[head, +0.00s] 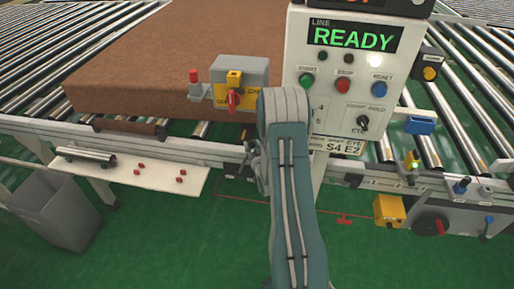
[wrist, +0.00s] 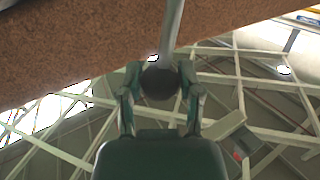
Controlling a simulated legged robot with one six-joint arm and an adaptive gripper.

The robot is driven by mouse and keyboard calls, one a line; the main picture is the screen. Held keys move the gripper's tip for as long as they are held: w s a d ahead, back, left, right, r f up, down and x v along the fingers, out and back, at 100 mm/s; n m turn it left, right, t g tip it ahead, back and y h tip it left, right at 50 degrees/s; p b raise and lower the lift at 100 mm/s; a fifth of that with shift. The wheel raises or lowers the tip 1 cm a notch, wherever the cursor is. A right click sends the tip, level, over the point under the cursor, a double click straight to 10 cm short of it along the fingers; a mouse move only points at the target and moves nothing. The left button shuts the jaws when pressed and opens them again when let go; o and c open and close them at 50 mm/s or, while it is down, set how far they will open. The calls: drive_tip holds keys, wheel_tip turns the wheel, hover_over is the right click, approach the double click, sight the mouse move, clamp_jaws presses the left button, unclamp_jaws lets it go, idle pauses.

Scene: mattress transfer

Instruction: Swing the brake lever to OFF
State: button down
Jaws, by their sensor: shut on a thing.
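In the wrist view my gripper (wrist: 159,88) is shut on the dark round knob (wrist: 160,82) of a lever, with one finger on each side. The lever's grey rod (wrist: 173,35) runs from the knob to the top edge of the picture. In the head view my arm hides the gripper and this lever. I cannot read the lever's ON or OFF position. A red handle (head: 234,99) on a yellow plate, with lettering that looks like ON, sits on a grey box left of my arm.
A brown mattress (head: 150,60) lies on the roller conveyor. A white control panel (head: 343,75) reads READY, with several buttons. A grey bin (head: 50,212) stands at the lower left.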

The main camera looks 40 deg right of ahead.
drive_tip(key=w+a+n+g, duration=0.4)
drive_tip(key=w+a+n, duration=0.2)
drive_tip(key=w+a, duration=0.3)
drive_tip(key=shift+w+a+f+h, duration=0.3)
drive_tip(key=shift+w+a, duration=0.05)
drive_tip(key=shift+w, duration=0.9)
drive_tip(key=shift+f, duration=0.1)
drive_tip(key=shift+c, duration=1.3)
unclamp_jaws()
drive_tip(key=shift+w+a+g, duration=0.1)
drive_tip(key=shift+g, duration=0.2)
drive_tip(key=v, duration=1.2)
